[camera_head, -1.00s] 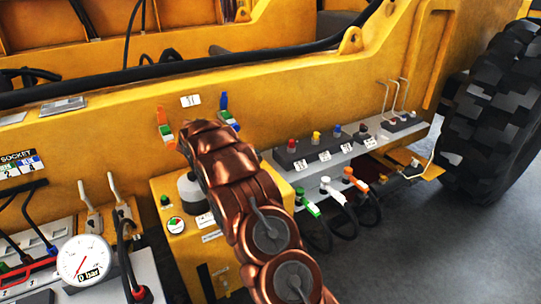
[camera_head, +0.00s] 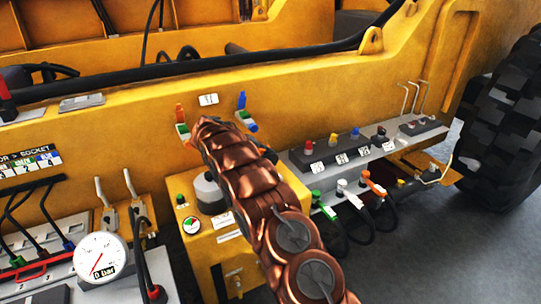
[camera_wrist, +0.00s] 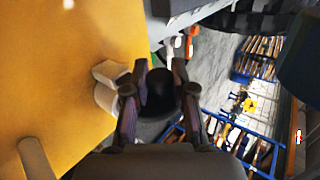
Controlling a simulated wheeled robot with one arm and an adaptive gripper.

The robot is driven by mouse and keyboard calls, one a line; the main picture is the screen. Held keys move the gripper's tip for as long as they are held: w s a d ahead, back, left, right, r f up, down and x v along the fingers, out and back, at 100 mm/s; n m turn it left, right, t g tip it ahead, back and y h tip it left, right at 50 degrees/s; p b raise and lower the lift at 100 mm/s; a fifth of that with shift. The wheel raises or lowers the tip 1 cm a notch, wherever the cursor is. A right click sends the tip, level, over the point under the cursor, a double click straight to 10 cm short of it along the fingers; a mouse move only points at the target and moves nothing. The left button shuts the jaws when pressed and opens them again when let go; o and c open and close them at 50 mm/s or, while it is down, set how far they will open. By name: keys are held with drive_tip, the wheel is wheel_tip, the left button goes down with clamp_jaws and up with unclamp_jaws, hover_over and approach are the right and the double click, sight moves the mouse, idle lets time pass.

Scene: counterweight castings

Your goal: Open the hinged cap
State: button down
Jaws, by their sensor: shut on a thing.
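In the wrist view, my gripper (camera_wrist: 160,90) has its two fingers closed on either side of a dark rounded piece (camera_wrist: 158,88). I cannot tell for sure whether this piece is the hinged cap. A pale grey cylindrical part (camera_wrist: 108,85) stands on the yellow surface just left of the fingers. In the head view, my copper-coloured arm reaches to the yellow chassis wall and hides the gripper's fingertips. An orange-and-green fitting (camera_head: 181,118) shows left of the arm's end, and a blue-and-green fitting (camera_head: 244,113) right of it. A grey round neck (camera_head: 207,192) on a yellow box is partly behind the arm.
A pressure gauge (camera_head: 101,257) reading 0 bar stands at lower left, near several levers and cables. A grey valve shelf (camera_head: 385,150) with coloured knobs and hose couplings is at right, before a large tyre (camera_head: 500,140). Open floor (camera_head: 440,240) lies at lower right.

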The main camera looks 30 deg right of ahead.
idle(0.3)
drive_tip(key=c, duration=0.9)
unclamp_jaws()
drive_tip(key=shift+c, duration=0.2)
drive_tip(key=shift+a, duration=0.15)
drive_tip(key=v, duration=1.1)
drive_tip(key=shift+a+r, duration=0.25)
drive_tip(key=shift+r, duration=0.05)
